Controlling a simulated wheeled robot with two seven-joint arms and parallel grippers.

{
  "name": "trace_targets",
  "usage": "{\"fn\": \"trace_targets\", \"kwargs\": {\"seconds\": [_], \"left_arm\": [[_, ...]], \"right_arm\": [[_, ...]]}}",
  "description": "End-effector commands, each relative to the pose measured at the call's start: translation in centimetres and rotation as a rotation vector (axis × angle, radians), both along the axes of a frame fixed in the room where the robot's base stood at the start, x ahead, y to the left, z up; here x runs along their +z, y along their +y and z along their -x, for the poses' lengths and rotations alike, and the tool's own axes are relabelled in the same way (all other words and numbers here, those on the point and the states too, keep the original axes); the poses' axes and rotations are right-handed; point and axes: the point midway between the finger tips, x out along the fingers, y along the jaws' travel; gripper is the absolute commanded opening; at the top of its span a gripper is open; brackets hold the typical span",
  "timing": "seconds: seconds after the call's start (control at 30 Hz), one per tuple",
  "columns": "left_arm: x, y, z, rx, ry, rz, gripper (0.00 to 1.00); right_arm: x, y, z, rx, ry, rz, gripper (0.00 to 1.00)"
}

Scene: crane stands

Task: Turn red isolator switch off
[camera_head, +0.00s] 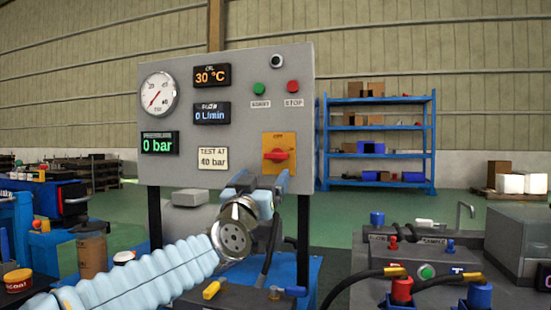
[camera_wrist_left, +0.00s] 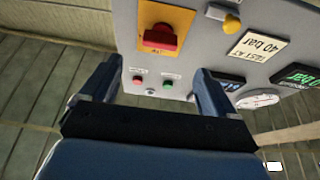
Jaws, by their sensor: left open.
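The red isolator switch (camera_head: 277,155) sits on an orange plate (camera_head: 279,139) at the lower right of the grey gauge panel. Its handle lies about horizontal, and "OFF" is marked at the plate's top. In the left wrist view, the switch (camera_wrist_left: 160,40) is upside down, beyond and between the fingers. My left gripper (camera_head: 263,181) is open and empty, just below the switch and apart from it. Its two blue fingers also show in the wrist view (camera_wrist_left: 157,80). My right gripper is not in view.
The panel (camera_head: 228,80) also carries a round gauge (camera_head: 158,93), displays, a green START button (camera_head: 259,89) and a red STOP button (camera_head: 293,86). Below are hoses and a yellow-handled valve (camera_head: 213,290). A grey bench (camera_head: 345,262) with fittings stands right.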

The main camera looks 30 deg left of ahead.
Motion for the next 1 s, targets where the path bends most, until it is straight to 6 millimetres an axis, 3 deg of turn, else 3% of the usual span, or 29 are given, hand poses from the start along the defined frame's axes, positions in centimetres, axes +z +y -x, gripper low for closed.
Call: {"fn": "trace_targets", "kwargs": {"seconds": [0.2, 0.4, 0.83, 0.87, 1.0], "left_arm": [[2.2, 1.1, -4.8, 0.0, 0.002, 0.0, 0.89], [3.4, 1.9, -7.8, 0.0, 0.001, 0.0, 0.89], [3.8, 2.2, -9.0, 0.0, 0.001, 0.0, 0.89], [3.8, 2.2, -9.0, 0.0, 0.0, 0.0, 0.88], [3.8, 2.2, -8.9, 0.0, 0.0, 0.0, 0.66]], "right_arm": [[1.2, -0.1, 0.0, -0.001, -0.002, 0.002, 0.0], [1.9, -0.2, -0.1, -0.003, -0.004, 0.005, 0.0], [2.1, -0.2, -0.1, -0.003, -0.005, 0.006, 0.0], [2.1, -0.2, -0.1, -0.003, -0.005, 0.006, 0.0], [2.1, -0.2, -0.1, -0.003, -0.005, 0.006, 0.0]]}}
